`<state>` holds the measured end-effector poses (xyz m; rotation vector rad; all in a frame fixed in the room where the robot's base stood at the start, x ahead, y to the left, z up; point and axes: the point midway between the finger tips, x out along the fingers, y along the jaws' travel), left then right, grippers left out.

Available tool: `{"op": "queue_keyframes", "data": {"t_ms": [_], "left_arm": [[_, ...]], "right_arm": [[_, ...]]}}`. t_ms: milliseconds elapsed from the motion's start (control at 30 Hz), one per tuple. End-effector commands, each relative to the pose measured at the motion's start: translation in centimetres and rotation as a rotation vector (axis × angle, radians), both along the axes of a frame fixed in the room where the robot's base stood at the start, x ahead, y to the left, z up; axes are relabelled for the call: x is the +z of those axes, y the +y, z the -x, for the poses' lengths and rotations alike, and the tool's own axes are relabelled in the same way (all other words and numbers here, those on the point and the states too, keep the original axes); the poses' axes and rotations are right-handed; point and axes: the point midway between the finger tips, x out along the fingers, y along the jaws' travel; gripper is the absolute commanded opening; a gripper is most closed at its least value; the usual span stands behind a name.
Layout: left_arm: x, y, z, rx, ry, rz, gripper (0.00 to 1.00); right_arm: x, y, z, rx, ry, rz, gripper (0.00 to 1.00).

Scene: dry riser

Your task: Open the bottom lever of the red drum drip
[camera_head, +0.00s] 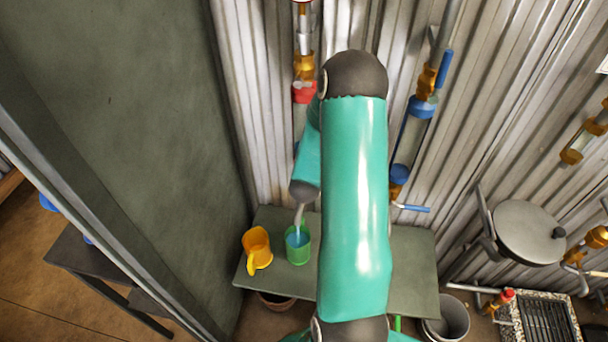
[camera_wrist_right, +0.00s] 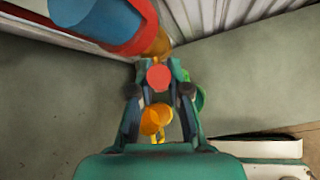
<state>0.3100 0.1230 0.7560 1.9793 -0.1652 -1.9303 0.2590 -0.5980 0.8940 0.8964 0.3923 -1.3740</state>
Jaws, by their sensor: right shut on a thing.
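The red drum drip stands against the corrugated wall, with its upper red band (camera_head: 304,92) and brass fitting (camera_head: 304,66) showing in the head view. Its lower part is mostly hidden behind my teal arm. In the right wrist view, the drum's blue-filled tube (camera_wrist_right: 100,18) with a red collar (camera_wrist_right: 136,35) and brass valve (camera_wrist_right: 160,45) shows at the top. My right gripper (camera_wrist_right: 158,80) is shut on the red lever (camera_wrist_right: 158,75), whose rounded end shows between the fingers. My left gripper is not in view.
Under the spout (camera_head: 299,213), a green mug (camera_head: 298,246) with blue liquid stands on a grey-green table (camera_head: 415,265). A yellow mug (camera_head: 257,248) stands beside it. A blue-banded drip (camera_head: 421,108) hangs to the right. A dark panel (camera_head: 130,130) bounds the left.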

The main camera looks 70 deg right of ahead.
Motion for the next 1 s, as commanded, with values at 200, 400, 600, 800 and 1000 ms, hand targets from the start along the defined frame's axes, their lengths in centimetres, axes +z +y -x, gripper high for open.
{"op": "queue_keyframes", "data": {"t_ms": [200,400,600,800,1000], "left_arm": [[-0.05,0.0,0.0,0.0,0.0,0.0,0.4],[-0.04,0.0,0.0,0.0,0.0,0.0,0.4],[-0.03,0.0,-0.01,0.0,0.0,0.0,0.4],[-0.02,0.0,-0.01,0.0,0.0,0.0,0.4],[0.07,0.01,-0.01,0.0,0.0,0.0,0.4]], "right_arm": [[-0.07,0.02,-0.09,0.0,0.0,0.0,0.0],[-0.03,0.03,-0.13,0.001,-0.001,0.0,0.42],[0.01,0.02,-0.13,0.001,-0.001,0.001,0.42],[0.02,0.02,-0.12,0.001,-0.002,0.0,0.42],[-0.36,0.47,-0.65,-0.005,-0.024,-0.016,0.42]]}}
